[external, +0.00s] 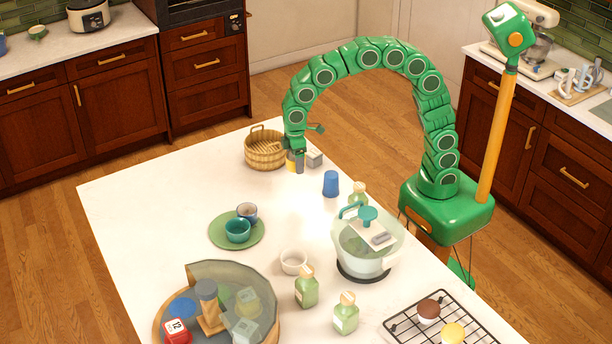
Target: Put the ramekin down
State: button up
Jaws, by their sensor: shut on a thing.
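A small white bowl that looks like a ramekin (293,262) stands upright on the white island top (135,215), near its middle and well apart from my gripper. My gripper (297,163) points down at the far end of the island, just right of a wicker basket (264,150). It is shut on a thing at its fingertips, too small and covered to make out. Yellow and grey parts show there, and a small grey block (315,159) is just to the right. Whether the held thing touches the top cannot be told.
A blue cup (331,184) stands right of the gripper. A green plate (217,238) holds two cups. A glass bowl (352,246), green bottles (306,290), a round tray (270,318) and a wire rack (398,330) fill the near part. The island's left side is clear.

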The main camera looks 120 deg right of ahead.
jog(key=shift+s+a+r, duration=0.2)
jog(key=shift+s+r, duration=0.05)
jog(key=shift+s, duration=0.2)
jog(key=shift+s+a+r, duration=0.15)
jog(key=shift+s+r, duration=0.1)
jog(key=shift+s, duration=0.2)
jog(key=w+d+m, duration=0.2)
jog(key=w, duration=1.5)
jog(key=shift+w+d+r+m, duration=0.15)
jog(key=shift+d+r+m, duration=0.15)
jog(key=shift+d, duration=0.1)
jog(key=m, duration=0.2)
send_over(226, 221)
jog(key=shift+f, duration=6.05)
jog(key=shift+f, duration=0.1)
